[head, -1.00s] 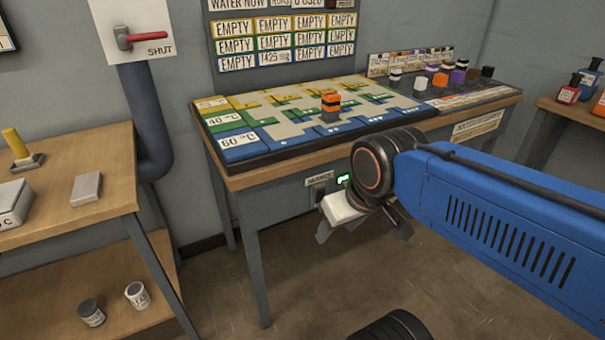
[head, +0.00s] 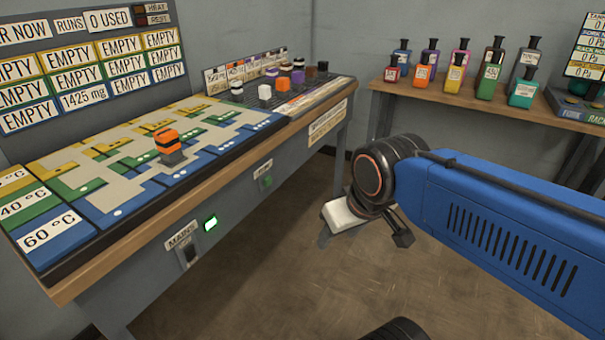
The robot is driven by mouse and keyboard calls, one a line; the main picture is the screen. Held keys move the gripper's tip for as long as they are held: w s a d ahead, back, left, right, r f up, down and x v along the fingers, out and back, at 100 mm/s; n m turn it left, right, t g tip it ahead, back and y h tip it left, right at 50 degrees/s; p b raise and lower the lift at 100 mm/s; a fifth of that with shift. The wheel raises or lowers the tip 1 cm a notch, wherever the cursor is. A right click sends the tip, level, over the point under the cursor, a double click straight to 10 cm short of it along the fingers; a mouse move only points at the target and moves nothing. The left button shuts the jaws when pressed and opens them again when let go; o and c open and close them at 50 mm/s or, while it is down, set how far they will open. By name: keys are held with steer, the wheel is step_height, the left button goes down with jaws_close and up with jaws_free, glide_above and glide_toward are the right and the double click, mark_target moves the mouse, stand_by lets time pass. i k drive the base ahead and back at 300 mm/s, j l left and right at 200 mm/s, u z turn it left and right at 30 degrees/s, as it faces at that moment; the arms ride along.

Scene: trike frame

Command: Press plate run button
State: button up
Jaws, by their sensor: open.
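The plate table (head: 150,247) stands at the left with a coloured temperature plate (head: 120,190) on top. A small green button (head: 266,181) sits on its front face under a short label too small to read surely. Further left on that face are a MAINS switch (head: 188,254) and a lit green lamp (head: 210,222). An orange and black block (head: 167,141) stands on a grey piece on the plate. My gripper (head: 364,238) is open and empty, pointing down over the floor, right of the table front and apart from the button. My arm partly hides it.
Several small coloured blocks (head: 265,91) stand on the table's far end. A wooden side table (head: 480,102) at the back right holds several coloured bottles (head: 490,78). A board of EMPTY labels (head: 92,70) hangs on the wall. The floor (head: 290,280) between the tables is clear.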

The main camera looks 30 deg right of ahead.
mark_target(267, 180)
steer(key=z, duration=0.15)
steer(key=i+l+u, duration=0.15)
steer(key=i+l, duration=0.2)
steer(key=i, duration=0.25)
steer(key=i+l+u, duration=0.1)
steer(key=i+l, duration=0.35)
steer(key=i, duration=0.15)
